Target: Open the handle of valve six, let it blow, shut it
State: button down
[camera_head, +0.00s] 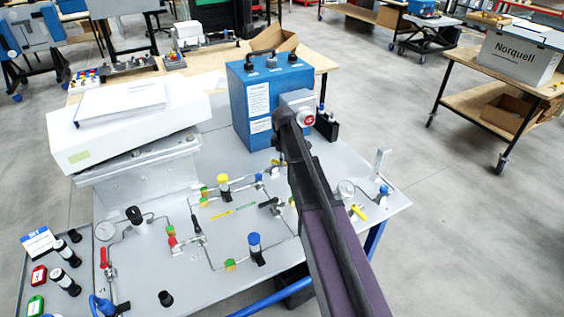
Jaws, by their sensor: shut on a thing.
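The grey panel table (330,165) carries a network of thin pipes with several valves. A red lever handle (103,257) stands at the left. A black lever handle (196,226) is near the middle, and another black handle (268,203) lies just left of my arm. A yellow handle (358,212) is right of my arm. No valve numbers are readable, so I cannot tell which is valve six. My dark arm link crosses the pipework from the bottom edge up to the blue box.
A blue box (240,105) with a top handle stands behind the pipework. A large white and grey instrument (120,130) is at the left. Open floor lies to the right.

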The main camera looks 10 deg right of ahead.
jog(key=n, duration=0.1)
jog(key=w+n, duration=0.1)
jog(key=n, duration=0.2)
jog(key=shift+w+d+n, duration=0.3)
jog(key=shift+w+d, duration=0.05)
jog(key=n, duration=0.1)
jog(key=w+n, duration=0.1)
jog(key=n, duration=0.2)
jog(key=shift+w+n, duration=0.3)
jog(key=shift+n, duration=0.1)
jog(key=c, duration=0.6)
grip_release()
jog(key=shift+a, duration=0.1)
